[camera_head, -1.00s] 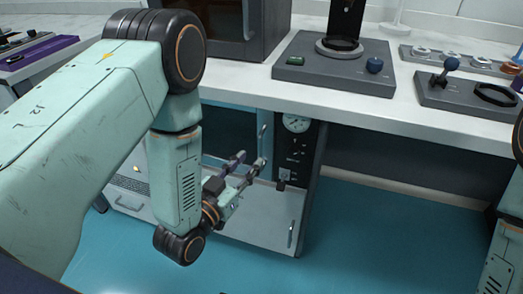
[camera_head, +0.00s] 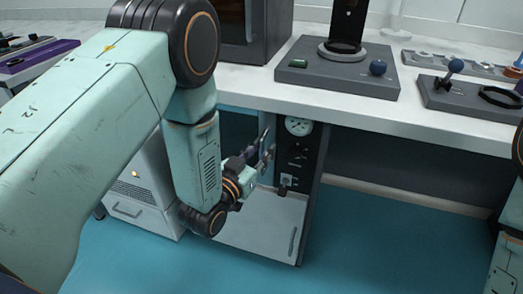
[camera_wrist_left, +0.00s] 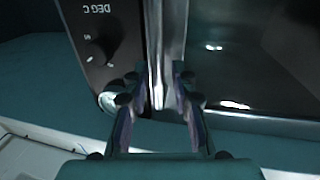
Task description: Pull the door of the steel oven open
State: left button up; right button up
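The steel oven stands under the white bench, with a dark control panel (camera_head: 298,160) on its right. Its door, with a dark glass window (camera_head: 237,124), faces me and looks closed. The upright metal door handle (camera_wrist_left: 165,40) shows in the left wrist view beside the glass (camera_wrist_left: 250,55). My left gripper (camera_head: 268,147) is at the handle in the head view. In the wrist view its two fingers (camera_wrist_left: 157,98) are apart, one on each side of the handle, with narrow gaps visible. My right gripper is out of view; part of my right arm shows at the right edge.
A pale lower cabinet panel (camera_head: 262,228) with its own handle is below the oven. A white cabinet (camera_head: 140,205) stands to the left. The bench edge (camera_head: 420,133) overhangs the oven. The teal floor (camera_head: 380,240) is clear in front.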

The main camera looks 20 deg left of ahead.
pick_arm(q)
jog(key=shift+d, duration=0.1)
grip_shut()
jog(key=shift+s, duration=0.1)
dwell(0.4)
